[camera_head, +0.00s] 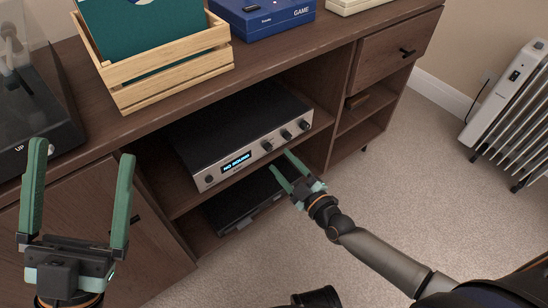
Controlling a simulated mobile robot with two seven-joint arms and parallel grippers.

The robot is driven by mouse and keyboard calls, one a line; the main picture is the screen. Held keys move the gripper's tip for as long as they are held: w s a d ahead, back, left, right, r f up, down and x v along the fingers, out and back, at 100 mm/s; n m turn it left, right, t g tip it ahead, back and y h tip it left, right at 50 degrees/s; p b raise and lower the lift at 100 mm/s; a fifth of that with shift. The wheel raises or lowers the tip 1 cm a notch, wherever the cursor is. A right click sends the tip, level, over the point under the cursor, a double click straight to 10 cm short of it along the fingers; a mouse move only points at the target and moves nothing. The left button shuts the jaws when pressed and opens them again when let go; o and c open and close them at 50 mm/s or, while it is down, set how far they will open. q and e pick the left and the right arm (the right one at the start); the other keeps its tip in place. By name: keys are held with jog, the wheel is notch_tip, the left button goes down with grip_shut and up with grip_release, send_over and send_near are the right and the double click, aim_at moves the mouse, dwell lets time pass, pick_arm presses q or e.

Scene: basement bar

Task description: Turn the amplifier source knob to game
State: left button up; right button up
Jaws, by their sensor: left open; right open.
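The amplifier (240,135) sits on the upper shelf of the brown cabinet. It has a silver front with a lit display (237,162) that seems to read "NO SOUND". Several dark knobs are on its front; three stand toward the right end: one (267,146), a middle one (286,134) and a right one (304,125). Their labels are too small to read. My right gripper (282,162) is open and empty, its green fingers pointing at the amplifier just below these knobs; contact cannot be told. My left gripper (82,150) is open and empty, far left, before the cabinet.
A blue box marked "GAME" (270,22) and a wooden crate (170,82) stand on the cabinet top (290,50). A dark device (240,205) lies on the shelf below the amplifier. A turntable (30,110) is at left, a radiator (510,95) at right.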

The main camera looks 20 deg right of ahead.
aim_at(270, 150)
jog(key=shift+b+x, duration=0.55)
jog(key=shift+x, duration=1.75)
grip_shut()
